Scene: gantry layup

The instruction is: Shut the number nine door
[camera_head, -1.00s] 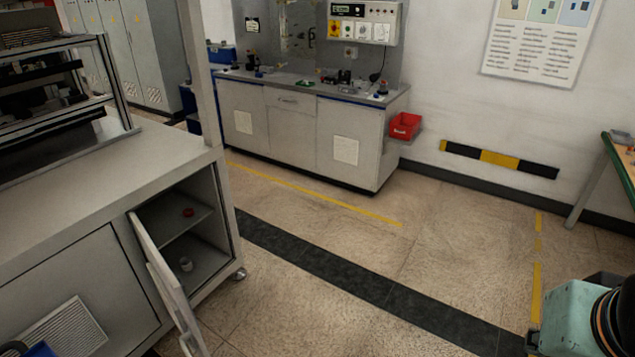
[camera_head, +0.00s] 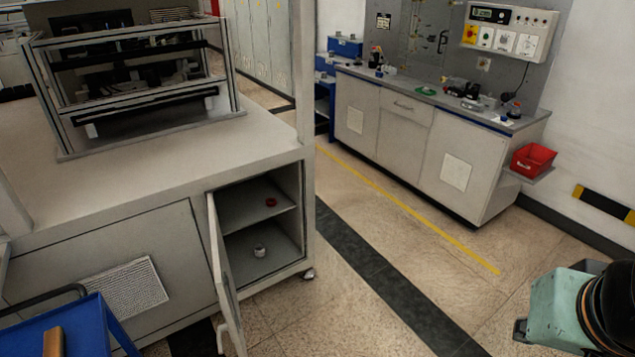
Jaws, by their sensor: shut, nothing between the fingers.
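A grey cabinet door (camera_head: 222,270) stands open at the front of the workbench cabinet, swung out toward me and seen nearly edge-on. No number nine can be read on it. A handle shows near its lower end. Behind it, the open compartment (camera_head: 285,215) has a shelf with a small red object (camera_head: 271,202) on it and a small pale round object (camera_head: 260,251) on the floor below. My gripper is not recognisable in the view. A teal and black part of my arm shows at the lower right, apart from the door.
The workbench (camera_head: 170,165) carries a framed rack. A blue cart (camera_head: 70,330) stands at the lower left, near the door. A second bench (camera_head: 420,150) with a red bin (camera_head: 533,160) stands behind. The floor (camera_head: 350,310) right of the door is clear.

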